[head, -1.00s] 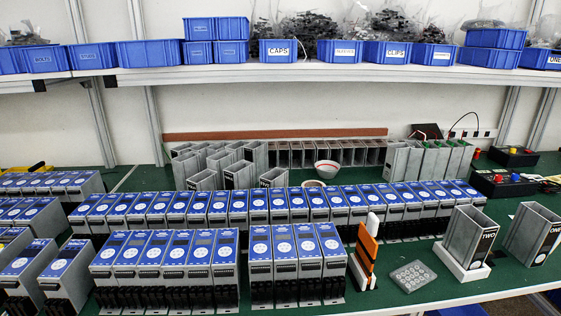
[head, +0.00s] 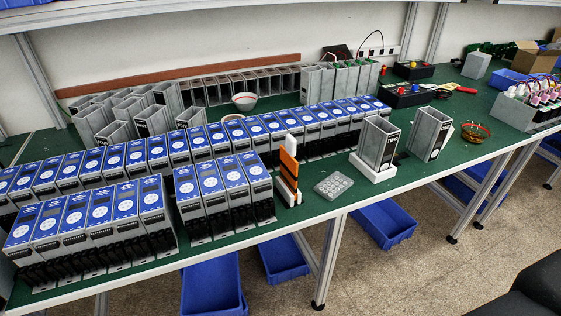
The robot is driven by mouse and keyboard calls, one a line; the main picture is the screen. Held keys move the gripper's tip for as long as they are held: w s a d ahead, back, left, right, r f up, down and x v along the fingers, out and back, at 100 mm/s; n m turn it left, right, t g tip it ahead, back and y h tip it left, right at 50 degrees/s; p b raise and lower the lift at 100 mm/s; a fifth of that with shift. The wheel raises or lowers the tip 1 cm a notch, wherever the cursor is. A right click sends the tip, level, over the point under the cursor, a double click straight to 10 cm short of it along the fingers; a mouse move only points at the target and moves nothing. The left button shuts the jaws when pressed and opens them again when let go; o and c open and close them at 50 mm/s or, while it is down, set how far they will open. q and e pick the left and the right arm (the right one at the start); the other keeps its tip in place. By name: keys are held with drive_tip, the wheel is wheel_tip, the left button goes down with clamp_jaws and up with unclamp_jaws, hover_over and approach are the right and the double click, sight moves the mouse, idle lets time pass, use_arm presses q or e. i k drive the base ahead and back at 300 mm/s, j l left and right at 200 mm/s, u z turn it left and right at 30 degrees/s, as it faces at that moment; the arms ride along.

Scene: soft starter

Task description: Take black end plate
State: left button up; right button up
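I cannot make out a black end plate for certain in the head view. Blue-faced soft starter units stand in rows on the green bench (head: 335,208), the front ones (head: 108,222) with black lower parts. Two open grey housings stand at the front right: one in a white holder (head: 376,145) and one beside it (head: 430,135). Neither of my grippers shows in the head view.
An orange and white upright stand (head: 289,170) and a grey keypad-like block (head: 333,185) are near the front edge. Grey empty housings (head: 125,115) and a white bowl (head: 245,101) stand behind. Blue bins (head: 384,222) lie below the bench. A dark object (head: 535,285) is at the lower right.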

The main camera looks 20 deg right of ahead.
sight(402, 155)
drive_tip(key=z, duration=1.25)
